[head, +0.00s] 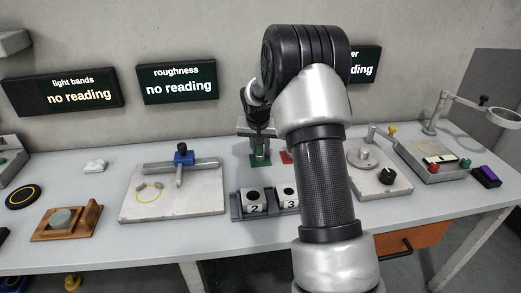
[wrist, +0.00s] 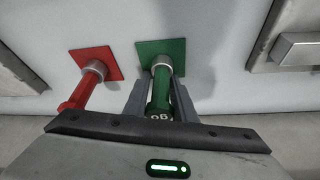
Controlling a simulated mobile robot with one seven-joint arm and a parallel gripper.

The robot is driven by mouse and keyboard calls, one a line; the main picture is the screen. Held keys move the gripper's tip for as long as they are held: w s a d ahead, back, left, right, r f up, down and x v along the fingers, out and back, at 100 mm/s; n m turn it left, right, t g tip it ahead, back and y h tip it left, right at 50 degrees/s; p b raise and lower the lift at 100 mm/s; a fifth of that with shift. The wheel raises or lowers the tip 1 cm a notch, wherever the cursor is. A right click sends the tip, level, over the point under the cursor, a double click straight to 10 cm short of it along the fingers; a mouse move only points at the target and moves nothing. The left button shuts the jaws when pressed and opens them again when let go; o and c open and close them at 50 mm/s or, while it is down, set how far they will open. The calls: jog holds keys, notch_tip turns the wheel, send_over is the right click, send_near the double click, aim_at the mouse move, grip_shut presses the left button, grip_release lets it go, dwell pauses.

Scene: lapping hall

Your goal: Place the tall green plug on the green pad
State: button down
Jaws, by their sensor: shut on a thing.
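The tall green plug (wrist: 160,88), with a grey collar at its far end, is between the fingers of my gripper (wrist: 160,92) in the wrist view. My gripper is shut on it. The collared end is over the green pad (wrist: 147,50), a square on the pale bench top. I cannot tell whether the plug touches the pad. In the head view my gripper (head: 261,148) is above the green pad (head: 254,163), and the plug is hard to make out there.
A red plug (wrist: 83,89) is over a red pad (wrist: 105,55) just left of the green one. In the head view a dark rack (head: 237,213) with blocks marked 2 and 3 is in front of the pads. A stone plate (head: 205,201) lies to the left.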

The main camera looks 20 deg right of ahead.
jog(key=shift+r, duration=0.1)
jog(key=c, duration=1.5)
grip_release()
jog(key=shift+f, duration=0.2)
jog(key=shift+o, duration=0.2)
